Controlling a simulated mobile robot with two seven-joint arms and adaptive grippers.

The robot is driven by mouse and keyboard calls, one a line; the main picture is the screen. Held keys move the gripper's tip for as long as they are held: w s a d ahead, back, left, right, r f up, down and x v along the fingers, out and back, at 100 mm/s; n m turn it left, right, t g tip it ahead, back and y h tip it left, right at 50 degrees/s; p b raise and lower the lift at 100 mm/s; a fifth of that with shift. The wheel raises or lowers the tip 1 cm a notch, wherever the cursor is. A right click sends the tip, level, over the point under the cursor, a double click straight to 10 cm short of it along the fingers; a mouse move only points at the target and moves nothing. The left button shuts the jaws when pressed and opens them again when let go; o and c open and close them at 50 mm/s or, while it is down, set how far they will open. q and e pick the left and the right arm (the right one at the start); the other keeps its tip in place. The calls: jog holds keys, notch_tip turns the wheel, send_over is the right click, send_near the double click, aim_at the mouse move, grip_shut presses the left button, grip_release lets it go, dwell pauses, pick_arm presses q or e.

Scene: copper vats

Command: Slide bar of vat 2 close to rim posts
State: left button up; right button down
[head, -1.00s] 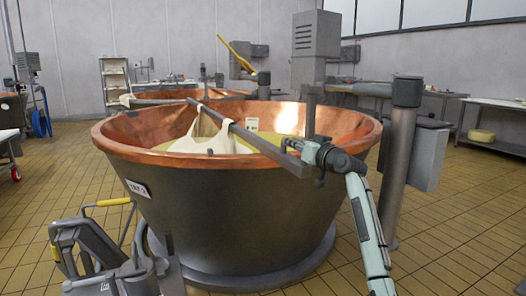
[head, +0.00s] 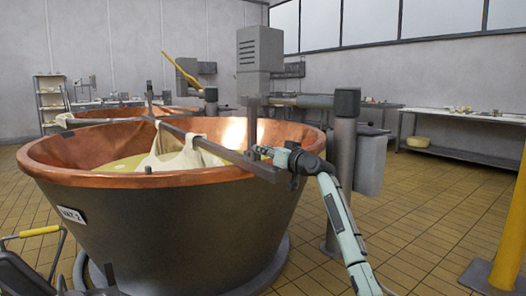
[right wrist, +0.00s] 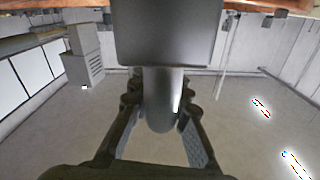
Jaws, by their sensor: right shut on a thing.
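Vat 2 (head: 170,225) is a large vat with a copper rim and a number plate, left of centre in the head view. Its grey bar (head: 210,146) lies slanting across the top, with pale cloth (head: 166,158) hanging from it into the yellowish contents. My right gripper (head: 275,163) is shut at the bar's near right end. In the right wrist view its fingers (right wrist: 158,108) flank a grey rounded grip (right wrist: 163,90). I cannot single out the rim posts.
A grey column (head: 342,180) stands right of the vat, close beside my right arm. A yellow post (head: 508,225) stands at the right edge. A wall table (head: 470,150) is behind. The tiled floor between is clear. Another copper vat (head: 125,113) is behind.

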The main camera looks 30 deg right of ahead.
jog(key=c, duration=1.5)
grip_release()
jog(key=shift+s+d+f, duration=0.2)
jog(key=shift+d+f, duration=0.1)
jog(key=shift+d, duration=0.1)
jog(key=shift+o, duration=0.3)
jog(key=shift+a+r, duration=0.1)
jog(key=shift+a, duration=0.15)
jog(key=s, duration=1.2)
jog(key=shift+d, duration=0.25)
